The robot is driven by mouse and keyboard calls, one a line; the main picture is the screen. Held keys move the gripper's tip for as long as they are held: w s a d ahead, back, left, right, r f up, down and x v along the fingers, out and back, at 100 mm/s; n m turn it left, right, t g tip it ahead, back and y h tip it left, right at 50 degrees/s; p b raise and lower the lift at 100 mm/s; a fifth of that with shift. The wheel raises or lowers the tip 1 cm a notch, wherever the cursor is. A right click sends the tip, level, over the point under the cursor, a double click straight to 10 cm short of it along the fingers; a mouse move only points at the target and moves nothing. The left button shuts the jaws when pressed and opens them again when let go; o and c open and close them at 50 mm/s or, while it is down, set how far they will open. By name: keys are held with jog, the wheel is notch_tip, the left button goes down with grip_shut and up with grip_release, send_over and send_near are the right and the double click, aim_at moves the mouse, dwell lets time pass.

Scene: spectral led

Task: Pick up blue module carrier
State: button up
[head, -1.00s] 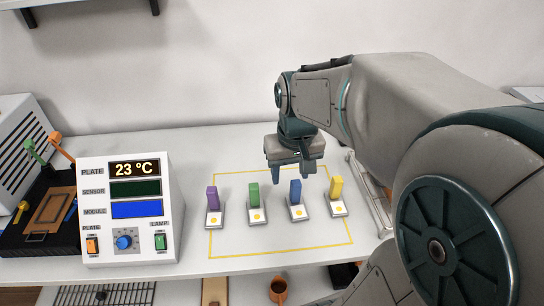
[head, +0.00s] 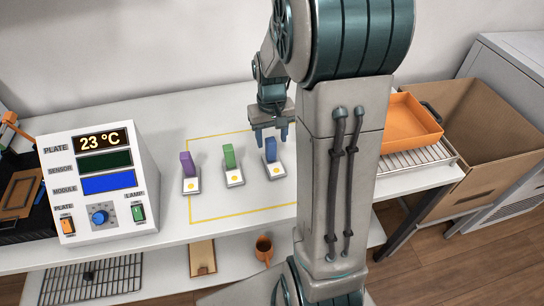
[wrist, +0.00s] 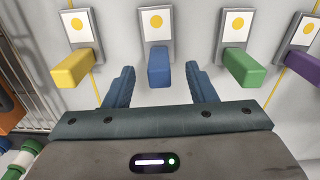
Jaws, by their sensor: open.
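The blue module carrier (head: 270,150) has a blue upright block on a small pale base with a yellow dot. It stands on the white table inside a yellow outline. In the wrist view its blue block (wrist: 159,66) lies between and just beyond the fingertips, apart from both. My gripper (head: 269,133) is open and empty, pointing down above the blue carrier; its spread fingers also show in the wrist view (wrist: 159,80).
Purple (head: 187,165) and green (head: 230,157) carriers stand left of the blue one. A yellow carrier (wrist: 76,68) shows beside it in the wrist view. A control box (head: 97,180) reads 23 °C. An orange tray (head: 408,120) sits on a rack at right.

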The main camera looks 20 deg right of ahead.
aim_at(272, 143)
jog(key=shift+w+d+f, duration=0.1)
jog(key=shift+f, duration=2.6)
grip_shut()
